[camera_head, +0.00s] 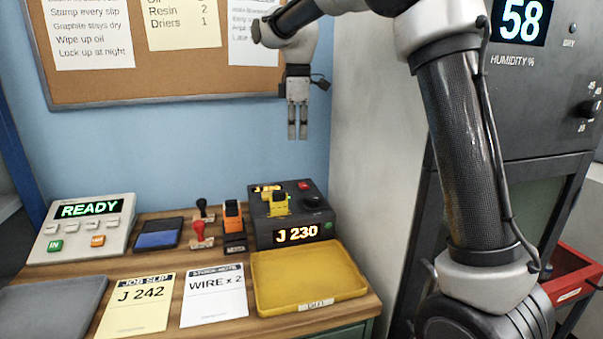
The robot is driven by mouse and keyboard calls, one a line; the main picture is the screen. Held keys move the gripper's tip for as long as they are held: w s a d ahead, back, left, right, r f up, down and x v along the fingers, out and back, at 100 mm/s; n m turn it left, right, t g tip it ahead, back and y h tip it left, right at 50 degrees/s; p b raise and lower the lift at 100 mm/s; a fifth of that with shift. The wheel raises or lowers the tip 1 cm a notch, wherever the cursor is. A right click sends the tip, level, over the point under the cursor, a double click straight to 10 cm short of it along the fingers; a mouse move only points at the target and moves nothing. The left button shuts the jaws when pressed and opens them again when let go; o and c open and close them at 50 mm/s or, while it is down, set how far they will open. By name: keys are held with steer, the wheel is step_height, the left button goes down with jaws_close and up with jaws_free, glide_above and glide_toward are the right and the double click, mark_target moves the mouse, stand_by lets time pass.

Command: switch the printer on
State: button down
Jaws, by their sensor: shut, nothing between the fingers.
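A dark grey box-shaped device (290,215) stands at the back right of the bench and looks like the printer. Its front display (297,234) is lit and reads "J 230". My gripper (298,136) hangs fingers down in the air above and behind this device, in front of the blue wall, touching nothing. Its two fingers are together and empty.
A yellow tray (262,301), two paper slips and a grey tray (50,305) lie in front. A humidity cabinet (540,110) stands right.

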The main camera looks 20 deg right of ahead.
steer(key=shift+s+d+r+n, duration=0.1)
steer(key=shift+s+r+n, duration=0.05)
steer(key=shift+n, duration=0.5)
steer(key=shift+s+r+n, duration=0.1)
steer(key=shift+s+n, duration=0.05)
steer(key=shift+n, duration=0.5)
steer(key=shift+w, duration=0.2)
steer(key=shift+w+r, duration=0.25)
steer(key=shift+w, duration=0.35)
step_height(320, 180, up, 12)
